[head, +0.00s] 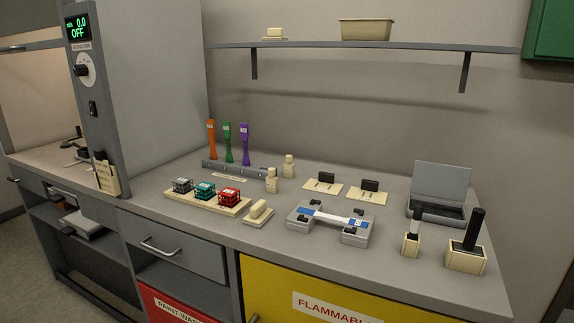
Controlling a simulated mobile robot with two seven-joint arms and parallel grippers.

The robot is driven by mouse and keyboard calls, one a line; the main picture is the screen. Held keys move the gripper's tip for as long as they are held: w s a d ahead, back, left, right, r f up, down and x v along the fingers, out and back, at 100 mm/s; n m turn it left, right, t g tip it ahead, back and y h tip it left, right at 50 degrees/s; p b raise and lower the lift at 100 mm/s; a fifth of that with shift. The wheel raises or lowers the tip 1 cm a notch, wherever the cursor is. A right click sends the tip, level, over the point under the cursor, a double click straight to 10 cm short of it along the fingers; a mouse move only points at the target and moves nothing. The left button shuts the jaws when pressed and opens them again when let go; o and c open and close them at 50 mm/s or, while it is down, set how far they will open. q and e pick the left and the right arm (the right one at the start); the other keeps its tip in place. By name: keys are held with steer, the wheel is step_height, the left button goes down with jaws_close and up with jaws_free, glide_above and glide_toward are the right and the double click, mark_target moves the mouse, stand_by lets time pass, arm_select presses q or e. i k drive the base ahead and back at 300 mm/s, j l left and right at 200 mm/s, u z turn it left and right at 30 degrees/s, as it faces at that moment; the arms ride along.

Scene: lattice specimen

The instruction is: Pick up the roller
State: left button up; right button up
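No gripper of mine shows in the head view. I cannot tell for sure which thing is the roller. Two black-handled tools stand upright in cream holders at the right front of the bench. The smaller one, a dark handle (417,220) with a paler part below it, stands in a small holder (410,246). The larger one, a thick black handle (474,229), leans slightly in a wider holder (465,261). The holders hide the lower ends of both tools.
A grey fixture (302,222) holds a white, blue-ended strip (335,217). An open grey case (440,183) stands behind the tools. A tray (184,198) of lattice cubes, a specimen rack (222,171) and small bottles (271,180) lie left. A shelf (420,45) hangs above.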

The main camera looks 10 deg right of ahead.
mark_target(478, 214)
steer(key=z, duration=1.3)
steer(key=u, duration=0.35)
steer(key=l+u, duration=0.15)
steer(key=u, duration=0.2)
steer(key=l+u, duration=0.1)
steer(key=u, duration=0.25)
steer(key=l+u, duration=0.65)
steer(key=l, duration=0.2)
